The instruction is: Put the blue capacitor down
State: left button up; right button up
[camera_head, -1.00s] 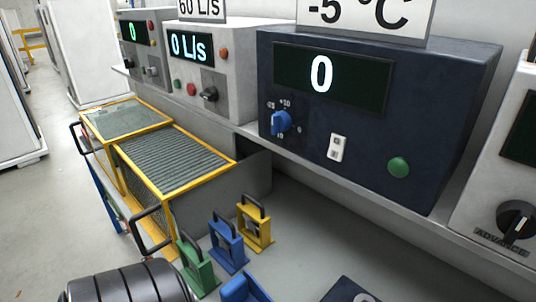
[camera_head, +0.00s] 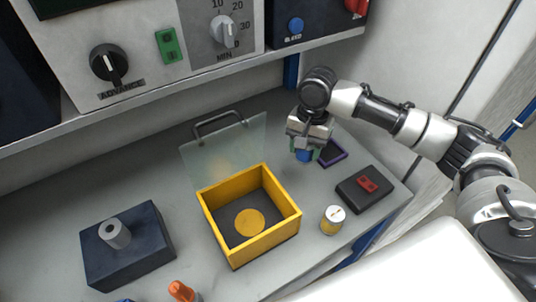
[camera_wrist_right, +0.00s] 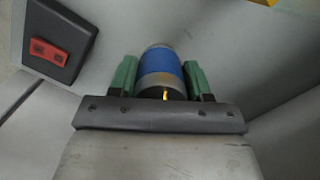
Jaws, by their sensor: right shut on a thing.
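The blue capacitor (camera_head: 303,156) is held in my right gripper (camera_head: 308,150), above the right part of the grey bench in the head view. In the right wrist view the capacitor (camera_wrist_right: 160,62), a blue cylinder with a grey-brown end, sits between the two green fingers of the gripper (camera_wrist_right: 162,75). A purple square frame (camera_head: 333,154) lies on the bench just right of the gripper, partly hidden by it. I cannot tell how high the capacitor is above the bench. My left gripper is not in view.
A yellow open box (camera_head: 265,245) with a raised clear lid (camera_head: 225,150) stands left of the gripper. A small yellow-and-white cylinder (camera_head: 333,220) and a black box with a red switch (camera_head: 352,197) are nearer. A dark block (camera_head: 150,250) stands at left. A control-panel shelf (camera_head: 200,78) runs behind.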

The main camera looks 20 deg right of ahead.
jog(key=w+a+f, duration=0.1)
jog(key=w, duration=0.1)
jog(key=w+a+f, duration=0.2)
jog(key=shift+a+f, duration=0.1)
jog(key=shift+a, duration=0.2)
notch_tip(320, 180, down, 4)
jog(key=shift+w+f, duration=0.1)
jog(key=o, duration=1)
jog(key=shift+f, duration=0.1)
jog(key=shift+c, duration=0.2)
notch_tip(320, 180, up, 8)
jog(key=shift+w+d, duration=0.3)
jog(key=shift+d, duration=0.05)
